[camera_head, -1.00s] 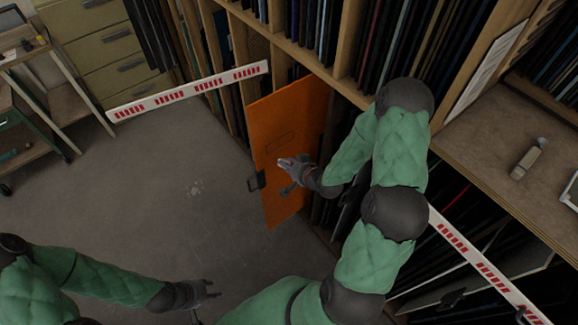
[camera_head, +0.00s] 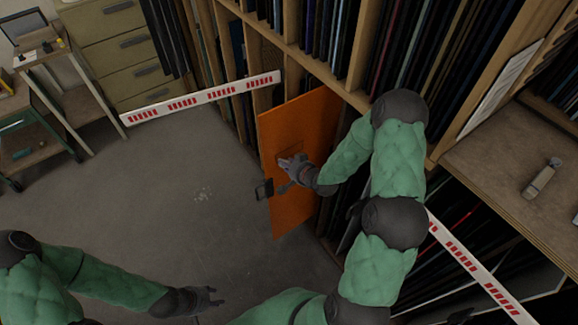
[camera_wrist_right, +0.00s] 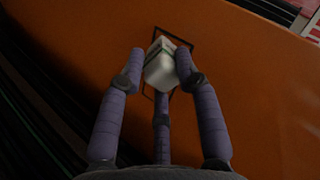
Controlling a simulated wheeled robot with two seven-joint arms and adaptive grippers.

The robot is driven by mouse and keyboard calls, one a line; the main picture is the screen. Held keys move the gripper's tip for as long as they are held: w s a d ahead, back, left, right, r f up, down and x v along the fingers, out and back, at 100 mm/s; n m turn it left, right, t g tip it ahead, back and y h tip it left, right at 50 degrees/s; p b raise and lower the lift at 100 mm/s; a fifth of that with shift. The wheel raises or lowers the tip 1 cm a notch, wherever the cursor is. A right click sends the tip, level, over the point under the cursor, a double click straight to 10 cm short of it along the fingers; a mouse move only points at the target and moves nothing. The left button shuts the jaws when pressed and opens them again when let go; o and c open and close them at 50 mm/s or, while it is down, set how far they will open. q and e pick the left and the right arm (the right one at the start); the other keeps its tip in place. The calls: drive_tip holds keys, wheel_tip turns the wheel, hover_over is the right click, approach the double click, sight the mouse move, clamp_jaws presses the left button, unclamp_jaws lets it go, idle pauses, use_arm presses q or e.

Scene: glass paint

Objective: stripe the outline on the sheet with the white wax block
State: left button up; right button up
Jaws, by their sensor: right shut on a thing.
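The orange sheet (camera_head: 292,208) stands upright against the rack in the head view and fills much of the right wrist view (camera_wrist_right: 240,80). It bears a thin dark rectangular outline (camera_head: 288,148), whose corner shows beyond the block in the wrist view (camera_wrist_right: 190,37). My right gripper (camera_head: 284,162) is at the outline, shut on the white wax block (camera_wrist_right: 160,72), which has a dark band. The block is over the outline; whether it touches the sheet is unclear. My left gripper (camera_head: 215,296) is empty above the floor, its fingers apart.
A dark clamp-like piece (camera_head: 264,189) sits on the sheet's left edge. A small grey object (camera_head: 539,181) lies on the wooden shelf top (camera_head: 490,150). The floor (camera_head: 170,190) left of the sheet is clear.

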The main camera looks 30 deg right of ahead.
drive_tip(key=shift+w, duration=0.45)
idle(0.5)
drive_tip(key=shift+w+d, duration=0.15)
drive_tip(key=shift+d, duration=2.35)
drive_tip(key=shift+w+d, duration=0.15)
drive_tip(key=shift+d, duration=0.9)
clamp_jaws()
drive_tip(key=shift+w+d+p, duration=0.1)
drive_tip(key=shift+d+p, duration=0.35)
drive_tip(key=shift+d, duration=1.35)
drive_tip(key=shift+s+a+b, duration=0.2)
drive_tip(key=shift+a+b, duration=0.3)
drive_tip(key=shift+a, duration=2.2)
drive_tip(key=shift+s+a+b, duration=0.15)
drive_tip(key=shift+a+b, duration=0.35)
drive_tip(key=shift+a, duration=2.2)
drive_tip(key=shift+s, duration=0.1)
